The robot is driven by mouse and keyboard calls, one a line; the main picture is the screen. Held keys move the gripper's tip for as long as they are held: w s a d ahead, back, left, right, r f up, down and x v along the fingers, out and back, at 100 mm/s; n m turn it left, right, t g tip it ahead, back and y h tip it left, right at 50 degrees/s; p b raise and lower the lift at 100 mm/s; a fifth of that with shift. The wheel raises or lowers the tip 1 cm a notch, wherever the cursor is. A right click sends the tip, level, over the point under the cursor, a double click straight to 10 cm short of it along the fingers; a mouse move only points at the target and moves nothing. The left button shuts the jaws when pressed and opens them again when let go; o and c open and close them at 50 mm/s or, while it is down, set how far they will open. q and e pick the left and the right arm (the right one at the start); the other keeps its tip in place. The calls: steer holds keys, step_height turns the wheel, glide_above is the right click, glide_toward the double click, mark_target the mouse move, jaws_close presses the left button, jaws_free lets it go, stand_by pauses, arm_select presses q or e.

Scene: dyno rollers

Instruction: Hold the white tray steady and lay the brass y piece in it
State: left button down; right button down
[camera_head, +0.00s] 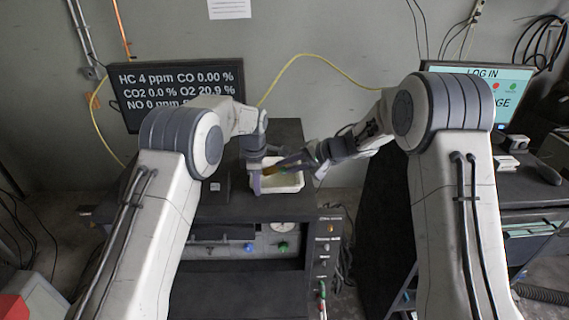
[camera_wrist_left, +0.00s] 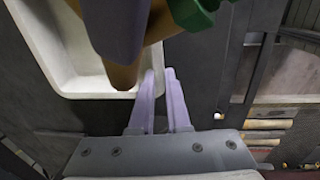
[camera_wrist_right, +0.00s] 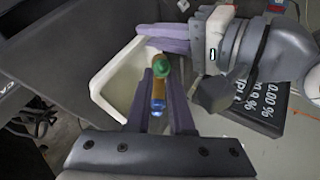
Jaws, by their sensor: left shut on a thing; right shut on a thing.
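The white tray (camera_head: 290,188) sits on the black cart top; it shows in the left wrist view (camera_wrist_left: 48,50) and the right wrist view (camera_wrist_right: 120,84). My left gripper (camera_head: 257,184) is shut on the tray's rim, its fingers (camera_wrist_left: 160,85) close together at the wall. My right gripper (camera_head: 283,164) is shut on the brass y piece (camera_wrist_right: 158,92), which has a green end and a blue end. The piece is over the tray, close to my left fingers, and also shows in the left wrist view (camera_wrist_left: 122,74). Whether it touches the tray floor I cannot tell.
A dark monitor with gas readings (camera_head: 180,90) stands behind left of the tray. A yellow hose (camera_head: 320,62) arches behind. The cart front has knobs and a gauge (camera_head: 283,226). A desk with a login screen (camera_head: 500,88) is at the right. Bare cart top lies behind the tray.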

steer(key=w+f, duration=0.1)
steer(key=w, duration=0.1)
steer(key=w+f, duration=0.1)
steer(key=w, duration=0.1)
steer(key=w+f, duration=0.1)
steer(key=w, duration=0.1)
steer(key=shift+w, duration=0.35)
steer(key=shift+f, duration=0.9)
steer(key=c, duration=0.7)
jaws_free()
steer(key=v, duration=1.2)
steer(key=shift+s, duration=0.1)
